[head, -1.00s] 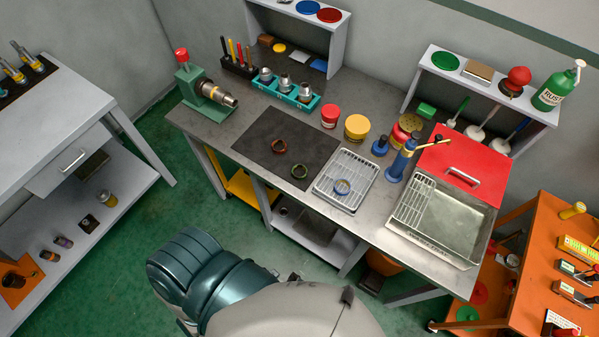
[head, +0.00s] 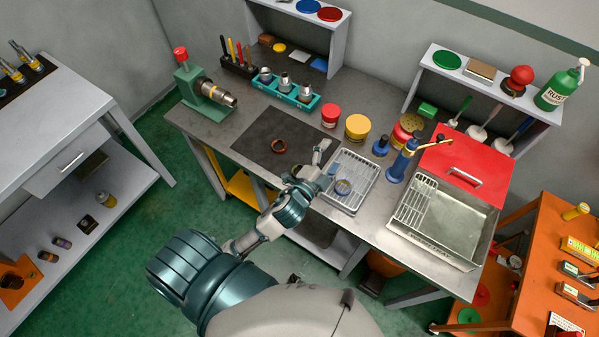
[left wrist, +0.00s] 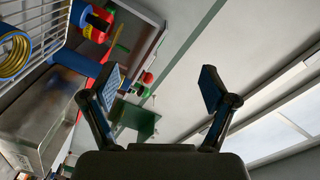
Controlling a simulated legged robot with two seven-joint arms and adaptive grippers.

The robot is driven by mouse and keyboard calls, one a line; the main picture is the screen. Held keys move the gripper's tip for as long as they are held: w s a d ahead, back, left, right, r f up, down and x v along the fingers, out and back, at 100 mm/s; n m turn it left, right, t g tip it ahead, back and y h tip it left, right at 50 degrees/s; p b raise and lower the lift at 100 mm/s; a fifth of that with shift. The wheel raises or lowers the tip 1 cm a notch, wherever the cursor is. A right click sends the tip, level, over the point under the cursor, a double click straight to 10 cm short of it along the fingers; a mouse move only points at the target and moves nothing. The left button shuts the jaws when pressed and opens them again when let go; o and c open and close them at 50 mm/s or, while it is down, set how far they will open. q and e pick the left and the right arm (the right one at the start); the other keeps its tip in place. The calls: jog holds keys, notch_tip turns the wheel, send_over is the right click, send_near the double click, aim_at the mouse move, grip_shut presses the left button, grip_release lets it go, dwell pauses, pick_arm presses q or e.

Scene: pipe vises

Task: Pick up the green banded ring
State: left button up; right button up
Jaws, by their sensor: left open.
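I cannot make out a green band on any ring now visible. My left gripper (head: 325,164) is above the bench between the mat and the wire tray, fingers apart and empty. In the left wrist view its two fingers (left wrist: 160,90) are spread wide with nothing between them. My right gripper is not in view.
Red (head: 330,116) and yellow (head: 357,127) tins, a blue stand (head: 398,170) and a metal basin (head: 440,222) are farther right. A vise (head: 205,92) stands at the left.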

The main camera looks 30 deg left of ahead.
pick_arm(q)
jog(key=d+r+m+g+h, duration=0.2)
jog(key=d+r+m+h, duration=1.2)
jog(key=m, duration=0.9)
jog(key=s+d+f+m+g+h, duration=0.2)
jog(key=s+d+m+g+h, duration=0.25)
jog(key=m+g, duration=0.85)
jog(key=m+g+y, duration=0.2)
jog(key=m+y, duration=1.2)
jog(key=y, duration=0.5)
send_over(299, 169)
jog(key=s+d, duration=0.1)
jog(key=s, duration=0.1)
notch_tip(299, 169, down, 12)
jog(key=f, duration=0.3)
jog(key=f+p, duration=0.1)
jog(key=f, duration=0.7)
jog(key=shift+w+d, duration=0.1)
jog(key=shift+d, duration=0.15)
jog(key=f+p, duration=0.1)
jog(key=f, duration=0.4)
jog(key=shift+w+a+f+p, duration=0.15)
jog(key=shift+a+f+p, duration=0.05)
jog(key=shift+f+p, duration=0.2)
jog(key=shift+r, duration=0.1)
